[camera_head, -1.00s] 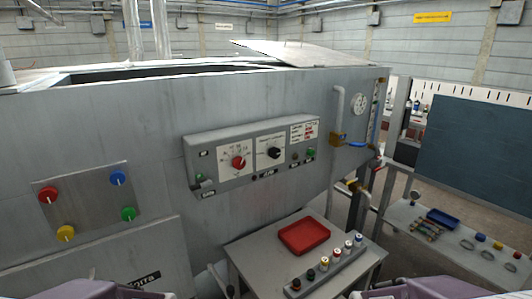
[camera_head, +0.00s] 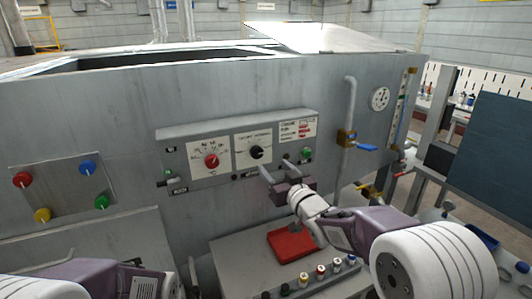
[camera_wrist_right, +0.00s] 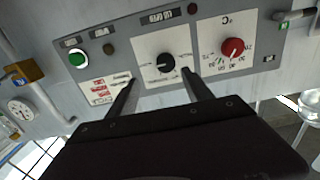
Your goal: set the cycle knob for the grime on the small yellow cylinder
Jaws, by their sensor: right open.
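The control panel (camera_head: 225,170) on the grey machine carries a black knob (camera_head: 257,152) on a white dial, which also shows in the right wrist view (camera_wrist_right: 166,63). A red knob (camera_head: 211,160) on a °C dial (camera_wrist_right: 233,48) sits beside it. My right gripper (camera_head: 277,169) is open in front of the panel, just below and right of the black knob. In the right wrist view its fingers (camera_wrist_right: 160,76) are spread, with the black knob showing between and just beyond their tips. My left gripper is out of view.
A card with red marks (camera_head: 298,130) is right of the dials. Below stand a red tray (camera_head: 290,246) and a rack with several small bottles (camera_head: 320,277) on a bench. A blue-handled valve (camera_head: 365,147) and pipe are at right.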

